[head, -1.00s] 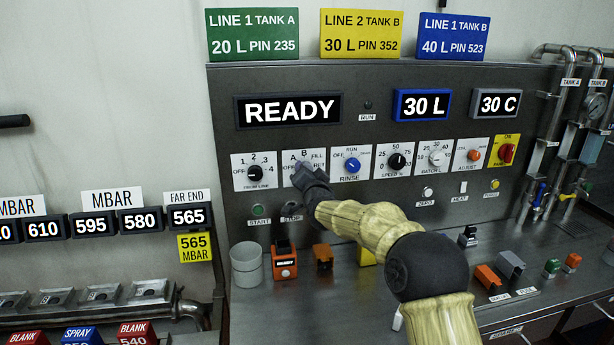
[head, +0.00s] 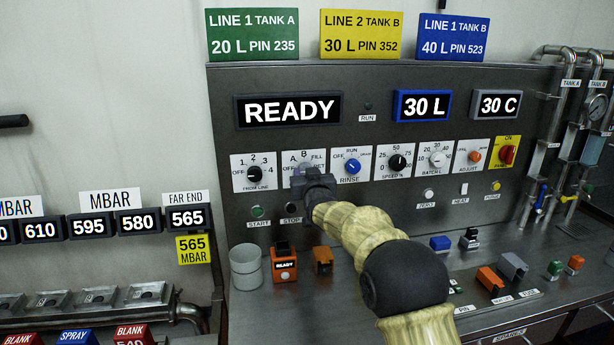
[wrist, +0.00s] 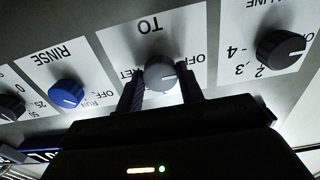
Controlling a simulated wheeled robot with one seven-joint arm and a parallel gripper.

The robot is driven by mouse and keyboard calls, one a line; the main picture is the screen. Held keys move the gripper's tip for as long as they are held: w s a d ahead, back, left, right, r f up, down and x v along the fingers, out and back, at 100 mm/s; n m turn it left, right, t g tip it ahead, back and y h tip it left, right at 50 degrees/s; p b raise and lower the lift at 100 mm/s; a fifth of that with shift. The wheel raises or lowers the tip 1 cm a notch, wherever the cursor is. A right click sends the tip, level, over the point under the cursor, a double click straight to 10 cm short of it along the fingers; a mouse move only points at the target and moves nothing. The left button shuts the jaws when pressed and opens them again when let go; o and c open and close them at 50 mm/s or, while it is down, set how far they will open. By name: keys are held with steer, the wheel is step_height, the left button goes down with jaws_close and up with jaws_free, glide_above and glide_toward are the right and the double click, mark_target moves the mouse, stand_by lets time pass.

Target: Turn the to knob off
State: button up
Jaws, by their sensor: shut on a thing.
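The TO knob (wrist: 160,74) is a round grey knob on a white plate, upside down in the wrist view, with OFF printed to its right there. The two dark fingers of my gripper stand on either side of it and are shut on it. A pale mark shows on the knob, but I cannot tell surely which label it faces. In the head view my gripper (head: 309,178) covers the knob and the lower part of its plate (head: 302,158).
The FROM LINE knob (head: 255,174) is black and sits just left of the plate. The blue RINSE knob (head: 352,166) is just right. START (head: 257,211) and STOP (head: 292,208) buttons lie below.

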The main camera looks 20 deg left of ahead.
steer(key=shift+f, duration=0.45)
steer(key=o, duration=1)
steer(key=shift+c, duration=0.2)
steer(key=shift+o, duration=0.2)
steer(key=shift+r, duration=0.2)
steer(key=shift+r, duration=0.1)
steer(key=shift+s+d, duration=0.1)
steer(key=shift+s, duration=0.05)
steer(key=b+v, duration=0.4)
steer(key=v, duration=1.3)
steer(key=shift+d, duration=0.1)
